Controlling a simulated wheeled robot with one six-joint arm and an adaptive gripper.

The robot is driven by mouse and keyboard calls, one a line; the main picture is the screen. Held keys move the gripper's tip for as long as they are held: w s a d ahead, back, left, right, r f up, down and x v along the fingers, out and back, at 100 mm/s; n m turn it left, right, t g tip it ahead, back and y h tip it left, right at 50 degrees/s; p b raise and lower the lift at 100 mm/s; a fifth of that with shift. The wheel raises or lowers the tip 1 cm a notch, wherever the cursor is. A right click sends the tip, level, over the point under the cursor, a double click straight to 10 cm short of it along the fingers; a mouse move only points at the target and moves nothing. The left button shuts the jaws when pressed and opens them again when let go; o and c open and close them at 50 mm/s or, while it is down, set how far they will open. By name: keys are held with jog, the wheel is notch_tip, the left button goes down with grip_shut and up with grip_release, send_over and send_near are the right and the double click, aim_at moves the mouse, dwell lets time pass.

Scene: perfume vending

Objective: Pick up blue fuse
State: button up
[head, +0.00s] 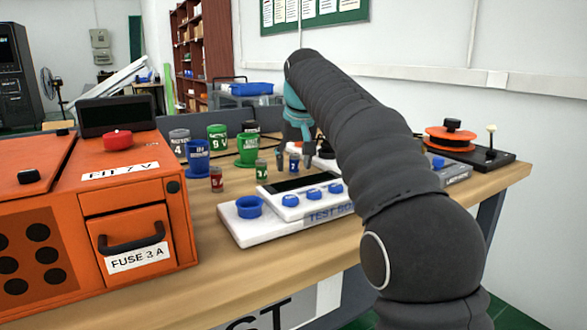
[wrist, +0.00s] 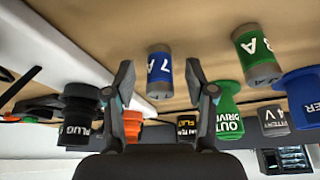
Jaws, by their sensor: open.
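The blue fuse (wrist: 159,72), a short cylinder with a grey end and a "7 A" label, is in the upper middle of the wrist view. My gripper (wrist: 160,78) is open, with one finger on each side of the fuse in that view and a visible gap to each. I cannot tell how far the fuse is in depth from the fingertips. In the head view a small blue fuse (head: 294,162) stands on the bench beside my gripper (head: 307,153), which is partly hidden by my arm.
A green fuse (wrist: 258,55) and a black plug (wrist: 80,105) flank the fuse in the wrist view. In the head view, a red fuse (head: 216,179), a white test box (head: 306,200) and an orange machine (head: 130,205) share the wooden bench (head: 215,285). Taller cups stand behind.

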aim_at(294, 154)
jog(key=shift+f, duration=0.1)
grip_shut()
dwell(0.3)
notch_tip(294, 154, up, 5)
jog(key=shift+w+f+p, duration=0.1)
jog(key=shift+f+p, duration=0.05)
jog(key=shift+p, duration=1.05)
jog(key=s+d+r, duration=0.3)
jog(key=d+r, duration=0.3)
jog(key=d, duration=0.5)
jog(key=shift+r, duration=0.2)
jog(key=shift+s, duration=0.15)
